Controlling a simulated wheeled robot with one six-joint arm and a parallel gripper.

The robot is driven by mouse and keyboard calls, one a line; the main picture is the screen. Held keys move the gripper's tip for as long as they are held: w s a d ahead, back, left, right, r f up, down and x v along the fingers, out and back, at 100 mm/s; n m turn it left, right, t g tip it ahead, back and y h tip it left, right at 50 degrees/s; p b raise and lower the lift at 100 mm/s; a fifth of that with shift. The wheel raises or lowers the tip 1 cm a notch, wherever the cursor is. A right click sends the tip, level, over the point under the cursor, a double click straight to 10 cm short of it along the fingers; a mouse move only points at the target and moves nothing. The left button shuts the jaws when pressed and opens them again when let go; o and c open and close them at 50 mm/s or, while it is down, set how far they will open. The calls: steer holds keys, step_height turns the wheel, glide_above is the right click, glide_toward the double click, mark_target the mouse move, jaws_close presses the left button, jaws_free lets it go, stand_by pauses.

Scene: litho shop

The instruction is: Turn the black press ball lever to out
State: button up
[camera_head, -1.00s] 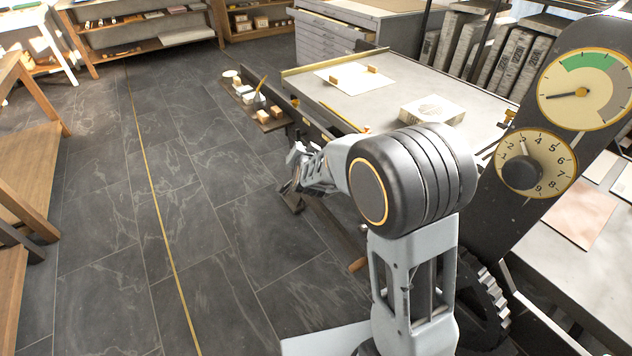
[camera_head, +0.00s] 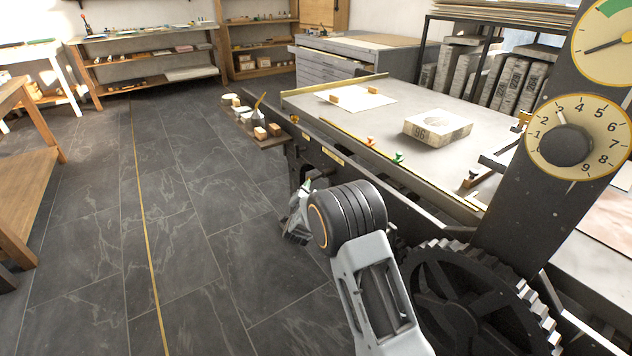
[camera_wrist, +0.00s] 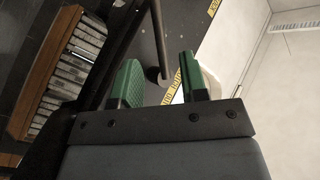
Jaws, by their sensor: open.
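In the wrist view, a dark rod with a rounded black end (camera_wrist: 160,77) reaches down from the top edge to between my fingertips. It looks like the black ball lever, but its markings cannot be read. My gripper (camera_wrist: 157,80) is open, its two green fingers on either side of the rod's end; I cannot tell whether either touches it. In the head view, my gripper (camera_head: 298,218) is low beside the near long side of the press (camera_head: 400,190), and no ball lever can be made out there.
The press bed carries a white block (camera_head: 437,128) and small orange and green knobs (camera_head: 398,157). A large gear (camera_head: 470,300) and a numbered dial (camera_head: 568,145) stand at the right. A small shelf with jars and blocks (camera_head: 268,140) juts out beyond my gripper. Floor at left is clear.

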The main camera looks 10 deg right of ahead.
mark_target(316, 178)
steer(key=b+x, duration=0.1)
steer(key=x, duration=0.6)
steer(key=shift+w, duration=0.2)
jaws_close()
stand_by(0.4)
